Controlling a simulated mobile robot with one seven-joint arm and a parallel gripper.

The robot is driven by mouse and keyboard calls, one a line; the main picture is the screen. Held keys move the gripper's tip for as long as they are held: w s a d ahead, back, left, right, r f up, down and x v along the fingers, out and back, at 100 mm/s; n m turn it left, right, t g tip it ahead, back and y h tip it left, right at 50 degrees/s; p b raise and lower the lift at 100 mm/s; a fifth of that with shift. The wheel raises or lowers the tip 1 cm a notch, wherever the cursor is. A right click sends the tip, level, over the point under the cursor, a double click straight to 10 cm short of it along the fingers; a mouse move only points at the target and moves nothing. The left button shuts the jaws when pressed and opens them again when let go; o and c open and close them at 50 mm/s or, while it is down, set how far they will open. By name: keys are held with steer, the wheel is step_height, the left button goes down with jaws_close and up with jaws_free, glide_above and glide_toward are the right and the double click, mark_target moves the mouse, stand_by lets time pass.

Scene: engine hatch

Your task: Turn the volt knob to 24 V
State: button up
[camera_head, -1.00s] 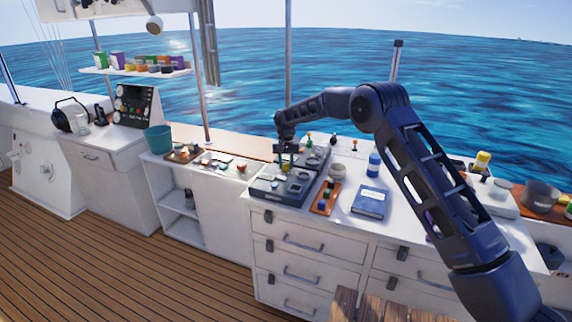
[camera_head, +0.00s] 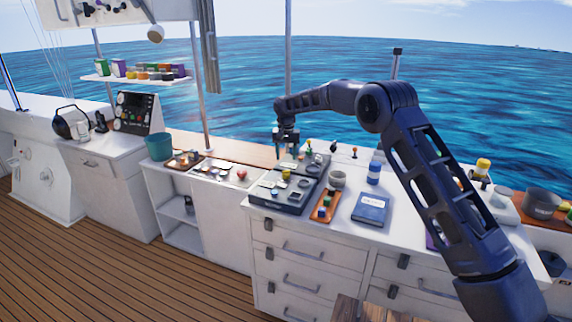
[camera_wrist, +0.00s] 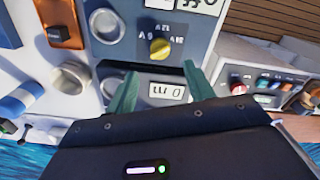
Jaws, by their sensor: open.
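The yellow volt knob (camera_head: 286,174) sits on a grey panel box (camera_head: 268,190) on the white counter. In the wrist view the knob (camera_wrist: 160,48) shows beyond and between my fingertips, with voltage labels around it upside down and too small to read surely. Which label it points at, I cannot tell. A small display window (camera_wrist: 158,90) lies between the fingers and carries dark characters. My gripper (camera_head: 287,150) is open and empty, above the panel and apart from the knob; its two green-tinted fingers (camera_wrist: 160,82) show in the wrist view.
A teal bucket (camera_head: 159,146) stands at left. Other round dials (camera_wrist: 105,25) flank the knob.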

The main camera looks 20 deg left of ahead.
steer(key=shift+r, duration=1.25)
